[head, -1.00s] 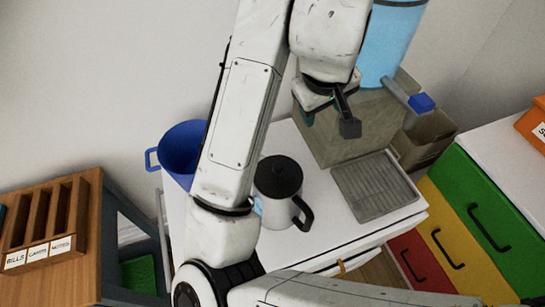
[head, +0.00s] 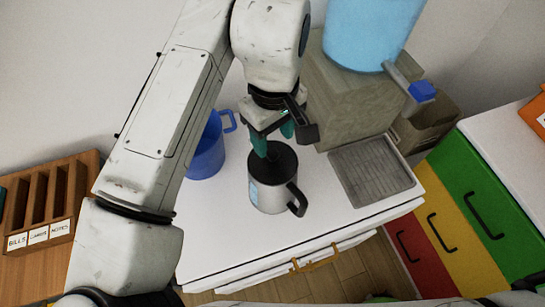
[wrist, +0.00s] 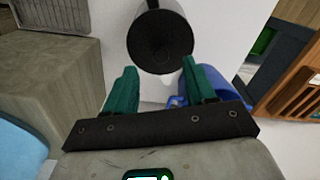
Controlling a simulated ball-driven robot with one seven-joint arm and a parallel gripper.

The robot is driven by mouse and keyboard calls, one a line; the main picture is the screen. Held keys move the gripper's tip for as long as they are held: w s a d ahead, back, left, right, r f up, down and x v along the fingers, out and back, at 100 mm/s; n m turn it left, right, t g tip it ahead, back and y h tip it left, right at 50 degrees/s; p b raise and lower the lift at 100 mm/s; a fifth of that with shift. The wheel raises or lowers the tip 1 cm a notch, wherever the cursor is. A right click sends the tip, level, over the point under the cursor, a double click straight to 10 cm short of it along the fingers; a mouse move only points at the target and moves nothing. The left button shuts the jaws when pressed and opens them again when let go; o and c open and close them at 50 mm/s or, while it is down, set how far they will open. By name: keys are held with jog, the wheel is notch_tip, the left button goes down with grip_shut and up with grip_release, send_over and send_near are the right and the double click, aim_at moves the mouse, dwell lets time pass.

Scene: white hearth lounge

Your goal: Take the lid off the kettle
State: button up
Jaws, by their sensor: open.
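The kettle (head: 268,192) is a grey-white cylinder with a black handle. It stands upright on the white cabinet top. Its black lid (head: 273,160) is on it; the wrist view shows the lid (wrist: 160,42) from above as a dark disc. My gripper (head: 273,143) has green fingers and is open, just above and behind the lid in the head view. In the wrist view my gripper (wrist: 160,82) has its two fingertips apart, just short of the lid's near edge, with nothing between them. I cannot tell whether a fingertip touches the lid.
A blue mug (head: 207,150) stands left of the kettle. A grey drip tray (head: 372,172) lies to the right, before a stone-like block (head: 352,105) bearing a blue tank (head: 368,35) with a tap. A wooden organizer (head: 45,205) is at far left.

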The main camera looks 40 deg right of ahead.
aim_at(272, 152)
notch_tip(272, 152, down, 5)
jog(key=shift+w+p, duration=0.1)
jog(key=shift+p, duration=0.25)
jog(key=shift+c, duration=0.2)
grip_shut()
